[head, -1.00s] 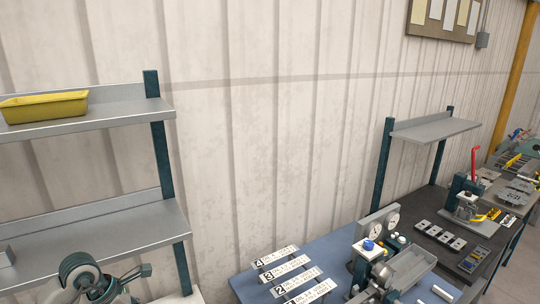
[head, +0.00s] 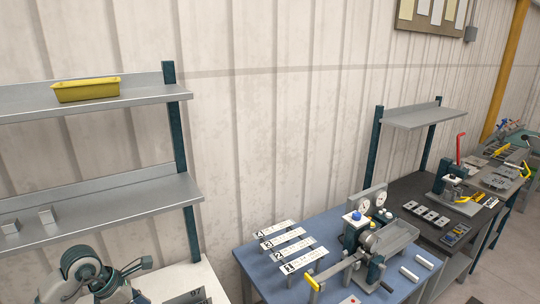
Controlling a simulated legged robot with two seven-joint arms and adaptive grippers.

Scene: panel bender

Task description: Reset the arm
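The panel bender (head: 366,240) stands on the blue table (head: 262,270) at lower right, with two round dials at its back and a blue knob on top. Its long grey arm (head: 338,268) reaches down to the left, tilted, and ends in a yellow grip (head: 312,281). Several white numbered strips (head: 285,243) lie left of the bender. Nothing is seen touching the bender's arm.
Grey shelving (head: 110,210) with a yellow bin (head: 86,90) stands at left. A dark bench (head: 400,190) with a red-handled device (head: 455,175) stands at right.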

